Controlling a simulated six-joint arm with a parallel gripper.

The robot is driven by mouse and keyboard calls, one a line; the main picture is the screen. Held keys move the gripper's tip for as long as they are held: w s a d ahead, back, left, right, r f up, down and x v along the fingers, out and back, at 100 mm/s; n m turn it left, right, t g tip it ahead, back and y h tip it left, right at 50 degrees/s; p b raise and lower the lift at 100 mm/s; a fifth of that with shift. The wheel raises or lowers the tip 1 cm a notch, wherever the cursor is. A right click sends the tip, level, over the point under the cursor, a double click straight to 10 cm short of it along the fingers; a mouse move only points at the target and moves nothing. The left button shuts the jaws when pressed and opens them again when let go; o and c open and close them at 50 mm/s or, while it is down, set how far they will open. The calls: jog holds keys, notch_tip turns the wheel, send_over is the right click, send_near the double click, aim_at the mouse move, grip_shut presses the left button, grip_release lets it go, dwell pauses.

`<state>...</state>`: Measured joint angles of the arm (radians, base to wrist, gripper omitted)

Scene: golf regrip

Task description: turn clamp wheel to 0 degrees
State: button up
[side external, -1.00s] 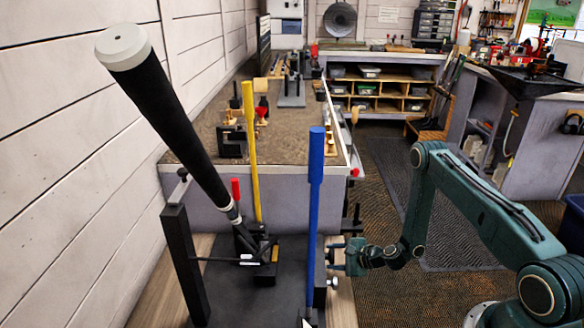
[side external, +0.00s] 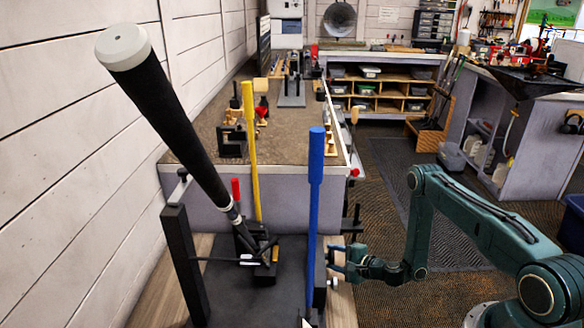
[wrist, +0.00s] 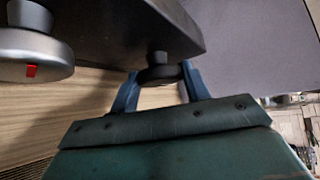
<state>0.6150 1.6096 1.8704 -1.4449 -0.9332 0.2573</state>
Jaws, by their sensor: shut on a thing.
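The clamp wheel, a dark round knob (wrist: 158,74) on a short stem, sticks out from the side of the dark bench fixture. No angle mark is visible on this wheel. In the side view the wheel is too small to make out between the fingers.
A silver knob with a red mark (wrist: 32,56) sits close to the left of my gripper in the wrist view. A black grip (side external: 165,115) leans over the fixture, and a yellow shaft (side external: 250,150) stands behind.

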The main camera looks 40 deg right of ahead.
jog(key=o, duration=1)
jog(key=shift+r, duration=0.1)
jog(key=shift+r, duration=9.95)
